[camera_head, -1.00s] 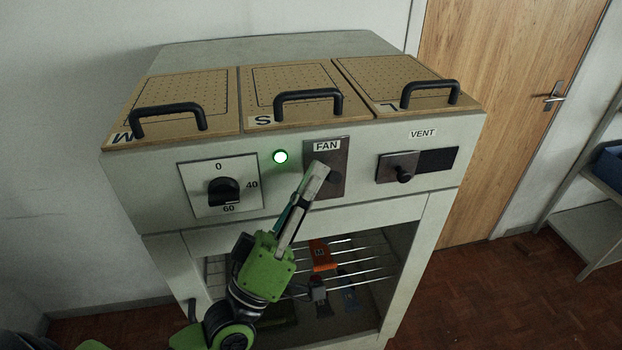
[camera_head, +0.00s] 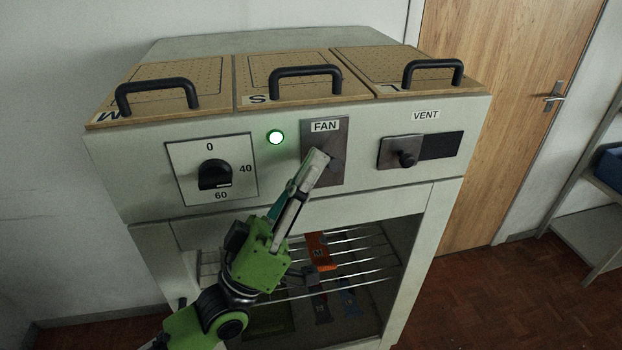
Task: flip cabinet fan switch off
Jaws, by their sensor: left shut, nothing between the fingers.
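The fan switch plate (camera_head: 338,133) is a dark grey panel under the FAN label on the cabinet front (camera_head: 280,195). A small dark part of the switch shows just right of my fingertips; the rest of it is hidden behind them. My left gripper (camera_head: 318,160) is shut and empty, its tips over the middle of the plate. I cannot tell whether they touch the switch. A round indicator light (camera_head: 275,137) left of the plate glows green. My right gripper is not in view.
A dial (camera_head: 214,174) sits left of the light, and a vent slider knob (camera_head: 408,159) right of the fan plate. Three lidded trays with black handles top the cabinet. The open bay below has a wire rack (camera_head: 360,252). A wooden door (camera_head: 490,130) stands behind right.

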